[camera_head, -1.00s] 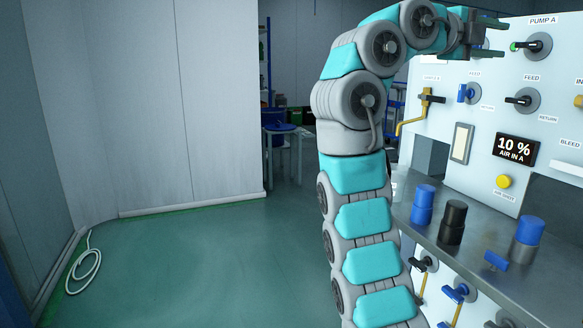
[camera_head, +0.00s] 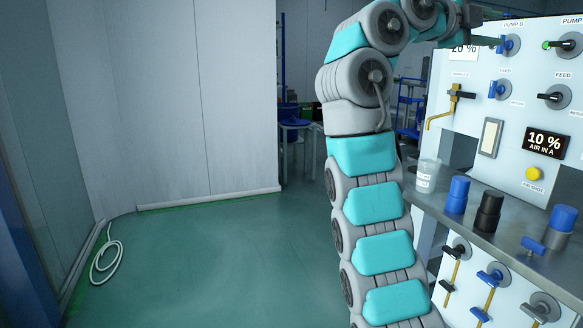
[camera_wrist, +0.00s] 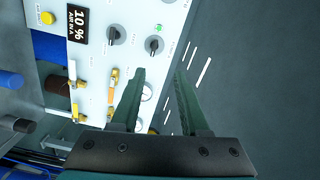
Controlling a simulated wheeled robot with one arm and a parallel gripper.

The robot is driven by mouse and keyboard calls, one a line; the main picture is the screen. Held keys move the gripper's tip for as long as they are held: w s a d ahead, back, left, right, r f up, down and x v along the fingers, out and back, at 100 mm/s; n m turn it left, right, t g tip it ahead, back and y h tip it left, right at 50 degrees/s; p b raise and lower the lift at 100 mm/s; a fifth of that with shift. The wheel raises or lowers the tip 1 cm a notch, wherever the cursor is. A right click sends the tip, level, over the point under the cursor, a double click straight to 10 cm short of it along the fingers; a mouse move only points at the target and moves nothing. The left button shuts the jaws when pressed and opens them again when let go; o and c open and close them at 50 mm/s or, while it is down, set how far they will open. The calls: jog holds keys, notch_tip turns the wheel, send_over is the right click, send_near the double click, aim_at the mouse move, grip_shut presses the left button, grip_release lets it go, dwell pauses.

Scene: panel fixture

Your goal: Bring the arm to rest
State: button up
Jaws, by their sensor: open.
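My arm stands upright in front of the panel in the head view, its upper links bent over to the right. My gripper (camera_head: 485,26) is at the top, near the upper part of the white panel (camera_head: 470,135). In the wrist view my gripper (camera_wrist: 160,75) shows two dark green fingers apart with nothing between them. The panel (camera_wrist: 98,70) lies beyond and to the left of the fingers there. I cannot tell the exact gap between fingertips and panel.
A steel shelf (camera_head: 480,232) on the panel carries blue and black capped cylinders (camera_head: 488,210) and a clear beaker (camera_head: 427,176). Valve handles stick out above and below it. A white hose (camera_head: 105,262) lies on the floor at left.

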jog(key=w+a+f+n+t+y, duration=0.1)
jog(key=w+a+f+n+y, duration=0.25)
jog(key=w+n, duration=0.55)
jog(key=s+a+f+n+g+y, duration=0.1)
jog(key=s+f+n+y, duration=0.1)
jog(key=s+f+n, duration=0.6)
jog(key=s+a+f+n+g+y, duration=0.1)
jog(key=f+n+y, duration=0.2)
jog(key=f, duration=0.9)
jog(key=s+a+f+n+g+y, duration=0.2)
jog(key=s+a+f, duration=0.3)
jog(key=s+f, duration=0.6)
jog(key=s+a+f+n+g+y, duration=0.3)
jog(key=s+a+f+n, duration=0.1)
jog(key=s+f, duration=0.7)
jog(key=s+a+f+n+g+y, duration=0.2)
jog(key=s+a+f, duration=0.4)
jog(key=s+f, duration=0.5)
jog(key=s+n+y, duration=0.1)
jog(key=s, duration=0.4)
jog(key=shift+s+a+g, duration=0.3)
jog(key=shift+a, duration=0.05)
